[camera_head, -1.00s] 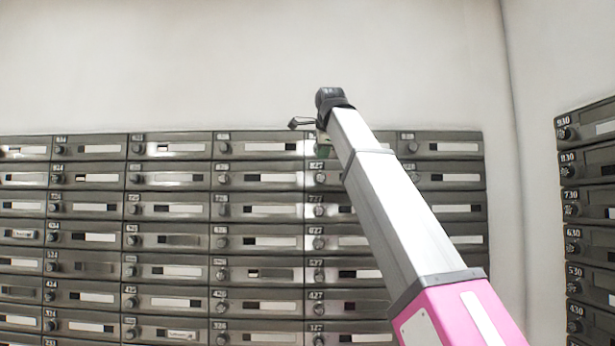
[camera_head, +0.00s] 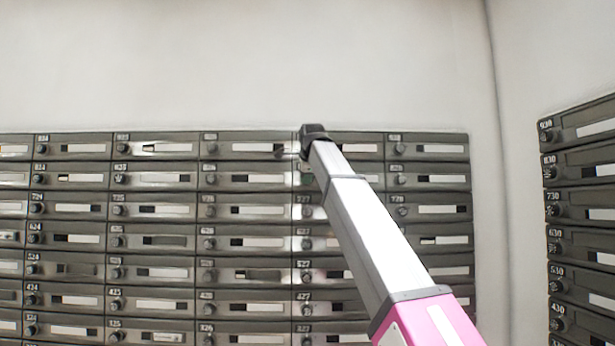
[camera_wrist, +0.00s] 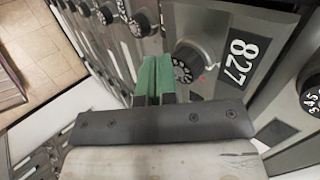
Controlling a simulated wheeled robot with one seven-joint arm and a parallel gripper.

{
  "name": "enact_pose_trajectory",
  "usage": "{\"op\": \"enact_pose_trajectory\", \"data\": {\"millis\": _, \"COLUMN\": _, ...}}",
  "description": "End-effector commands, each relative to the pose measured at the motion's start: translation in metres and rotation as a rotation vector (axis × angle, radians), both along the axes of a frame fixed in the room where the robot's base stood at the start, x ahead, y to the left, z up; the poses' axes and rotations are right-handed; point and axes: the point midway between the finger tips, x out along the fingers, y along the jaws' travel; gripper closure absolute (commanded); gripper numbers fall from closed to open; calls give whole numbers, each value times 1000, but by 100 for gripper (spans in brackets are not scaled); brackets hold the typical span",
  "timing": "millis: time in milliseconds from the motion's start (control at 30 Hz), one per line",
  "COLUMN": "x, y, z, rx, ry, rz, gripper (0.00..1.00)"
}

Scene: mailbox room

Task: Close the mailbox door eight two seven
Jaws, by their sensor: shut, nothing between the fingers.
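The door 827 (camera_wrist: 215,30) shows in the wrist view with its black number plate and a round dial (camera_wrist: 188,66). My gripper (camera_wrist: 155,62) has two green fingers, pressed together and empty. The fingertips are just left of the dial, at the door's face or very near it; I cannot tell if they touch.
Rows of grey mailbox doors (camera_head: 150,210) with dials and white label strips fill the wall ahead. A second bank (camera_head: 585,205) stands on the right wall. The wall above the boxes is bare. A tiled floor (camera_wrist: 40,60) shows at the wrist view's left.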

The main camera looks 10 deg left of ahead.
Motion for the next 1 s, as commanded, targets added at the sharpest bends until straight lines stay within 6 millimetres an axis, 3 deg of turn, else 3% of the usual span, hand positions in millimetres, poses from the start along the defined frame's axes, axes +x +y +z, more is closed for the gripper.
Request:
{"op": "enact_pose_trajectory", "data": {"millis": 467, "x": 6, "y": 2, "z": 0, "rx": 0, "ry": 0, "rz": 0, "gripper": 100}}
{"op": "enact_pose_trajectory", "data": {"millis": 800, "x": 46, "y": 23, "z": 1, "rx": 0, "ry": -1, "rz": 0, "gripper": 100}}
{"op": "enact_pose_trajectory", "data": {"millis": 1000, "x": 49, "y": 24, "z": 1, "rx": 2, "ry": -5, "rz": 1, "gripper": 100}}
